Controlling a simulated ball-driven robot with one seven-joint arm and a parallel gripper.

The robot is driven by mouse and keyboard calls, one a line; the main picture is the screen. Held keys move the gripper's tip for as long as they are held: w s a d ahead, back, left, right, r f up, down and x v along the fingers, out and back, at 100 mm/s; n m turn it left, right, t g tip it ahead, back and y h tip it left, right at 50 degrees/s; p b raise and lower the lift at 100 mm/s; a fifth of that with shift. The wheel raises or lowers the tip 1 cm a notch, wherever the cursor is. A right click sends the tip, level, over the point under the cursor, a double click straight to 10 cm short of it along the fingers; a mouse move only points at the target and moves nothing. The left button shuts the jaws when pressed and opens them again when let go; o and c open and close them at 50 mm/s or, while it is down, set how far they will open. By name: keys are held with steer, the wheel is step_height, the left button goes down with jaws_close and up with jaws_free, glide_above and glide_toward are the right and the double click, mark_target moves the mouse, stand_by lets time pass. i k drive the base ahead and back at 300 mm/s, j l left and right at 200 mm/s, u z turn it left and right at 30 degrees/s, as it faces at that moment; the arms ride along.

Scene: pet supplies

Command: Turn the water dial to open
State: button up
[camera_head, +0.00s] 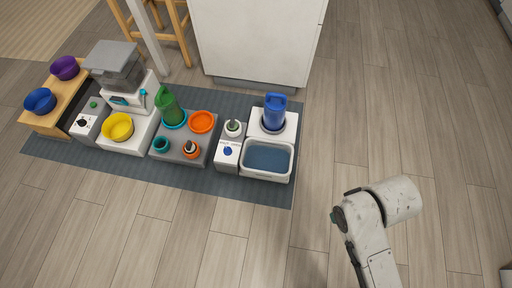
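The water dial (228,151) is a small blue knob on the top of a light grey control box (230,165), just left of the water basin. Its exact pointer direction is too small to tell. The water basin (289,166) is a white-rimmed tray holding blue water. A blue water bottle (274,112) stands upright on the white base behind it. Part of my arm shows at the lower right, over the floor and apart from the dial. No gripper fingers can be seen.
A grey-blue mat (190,180) carries the pet supplies: a food dispenser (118,66), a yellow bowl (118,128), a green bottle (168,104) and an orange bowl (202,122). A white cabinet (255,40) and a wooden stool (170,30) stand behind. The floor in front and right is clear.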

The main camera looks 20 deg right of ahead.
mark_target(227, 151)
steer(key=i+j+u, duration=0.1)
steer(key=i, duration=0.4)
steer(key=i+j+u, duration=0.1)
steer(key=i, duration=0.4)
